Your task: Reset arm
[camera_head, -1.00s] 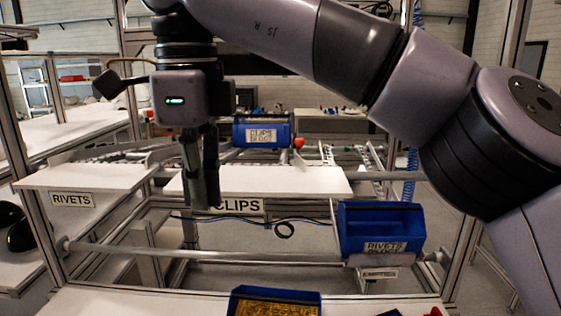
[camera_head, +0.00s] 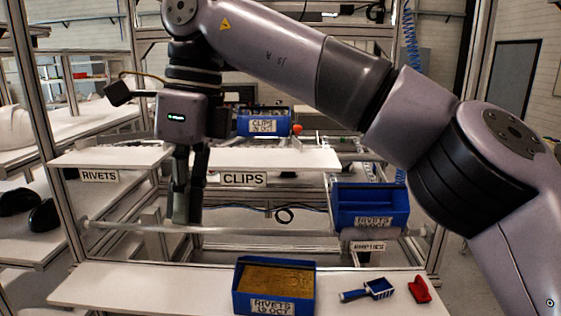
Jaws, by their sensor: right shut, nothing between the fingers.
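My right arm comes in from the right and arches across the upper part of the head view. Its gripper (camera_head: 187,212) points down, shut and empty, in front of the shelf between the RIVETS label (camera_head: 100,176) and the CLIPS label (camera_head: 244,179). The fingertips hang below the shelf edge and touch nothing that I can see. My left gripper is not in view.
A blue RIVETS bin (camera_head: 240,301) with brownish contents stands on the white front table (camera_head: 150,290). A blue-handled tool (camera_head: 368,290) and a red item (camera_head: 420,290) lie right of it. Another blue bin (camera_head: 370,200) sits on the rack, and a blue CLIPS bin (camera_head: 264,125) stands behind.

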